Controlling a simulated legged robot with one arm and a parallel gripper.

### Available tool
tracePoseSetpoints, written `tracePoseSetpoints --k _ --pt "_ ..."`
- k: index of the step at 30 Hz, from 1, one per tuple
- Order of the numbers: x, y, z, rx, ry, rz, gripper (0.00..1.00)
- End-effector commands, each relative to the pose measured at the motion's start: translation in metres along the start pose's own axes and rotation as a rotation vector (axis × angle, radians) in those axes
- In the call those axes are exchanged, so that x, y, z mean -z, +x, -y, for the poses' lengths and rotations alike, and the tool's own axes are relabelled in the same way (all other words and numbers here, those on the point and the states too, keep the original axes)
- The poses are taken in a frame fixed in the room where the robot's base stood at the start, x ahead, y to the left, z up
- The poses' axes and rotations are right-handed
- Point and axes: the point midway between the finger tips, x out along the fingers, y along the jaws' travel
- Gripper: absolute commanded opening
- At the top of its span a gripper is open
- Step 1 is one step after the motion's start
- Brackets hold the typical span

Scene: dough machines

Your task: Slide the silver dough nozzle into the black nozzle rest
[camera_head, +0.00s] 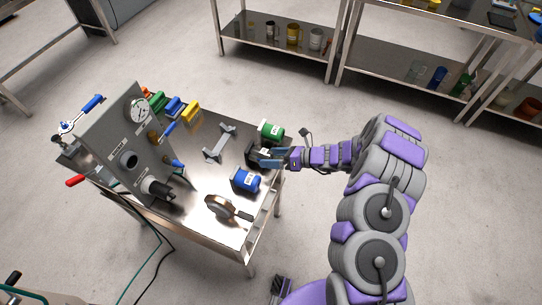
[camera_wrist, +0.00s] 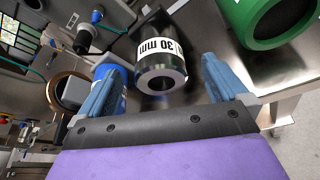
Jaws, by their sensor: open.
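My gripper (camera_head: 268,158) is open at the right edge of the steel table. In the wrist view its two blue fingers (camera_wrist: 157,76) point at a dark, shiny cylinder (camera_wrist: 160,70) with a pale metal ring face, a central hole and a white "30 mm" label. It stands between the finger lines, and I see no clear contact. Its metal look fits the silver nozzle. A black piece (camera_wrist: 150,22) shows just behind it; I cannot tell whether this is the black nozzle rest. In the head view my fingers partly hide this spot.
A green cylinder (camera_head: 271,132) and a blue cylinder (camera_head: 245,180) flank my gripper closely. A grey bracket (camera_head: 220,143), a round metal piece with a dark handle (camera_head: 222,206) and a grey machine panel (camera_head: 127,150) are farther left. Bare tabletop (camera_head: 205,180) lies between.

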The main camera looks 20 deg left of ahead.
Motion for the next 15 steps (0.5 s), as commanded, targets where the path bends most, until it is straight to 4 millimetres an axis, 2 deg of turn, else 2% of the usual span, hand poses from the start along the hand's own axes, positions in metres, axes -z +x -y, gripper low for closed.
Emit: tracePoseSetpoints --k 15 --pt "-0.001 -0.015 0.000 0.000 0.000 0.000 1.00"
